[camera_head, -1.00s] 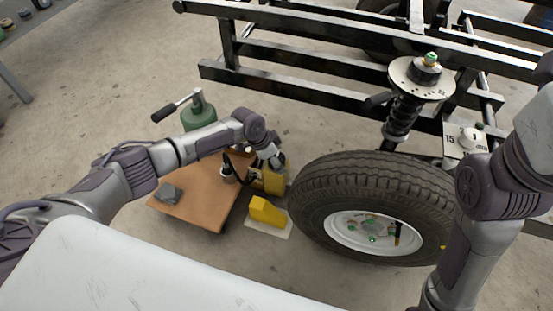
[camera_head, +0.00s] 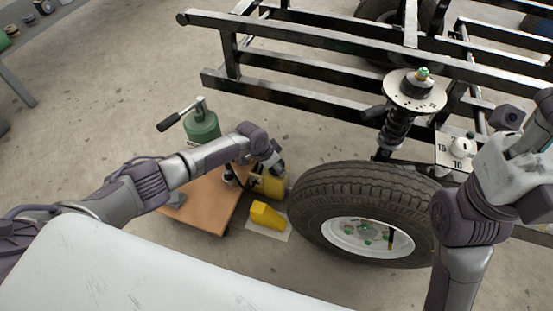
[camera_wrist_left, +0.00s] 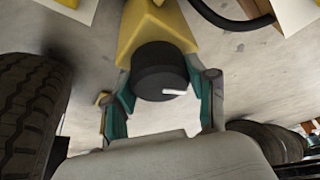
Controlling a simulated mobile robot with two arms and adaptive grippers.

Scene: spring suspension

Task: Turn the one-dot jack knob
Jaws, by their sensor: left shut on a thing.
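A yellow jack (camera_head: 270,185) stands on the floor between the brown board and the tyre. It also shows in the left wrist view as a yellow body (camera_wrist_left: 150,28). On its end is a round black knob (camera_wrist_left: 160,70) with a white mark on its face. My left gripper (camera_head: 274,168) is at the jack, and its teal fingers (camera_wrist_left: 162,88) are shut on the knob from both sides. I cannot make out any dots on the jack.
A yellow wedge (camera_head: 266,214) sits on a pale sheet in front of the jack. A brown board (camera_head: 205,208) holds a green cylinder (camera_head: 201,127) with a handle. The tyre (camera_head: 340,178) is close on the right. A black frame (camera_head: 310,70) and a strut (camera_head: 395,128) stand behind.

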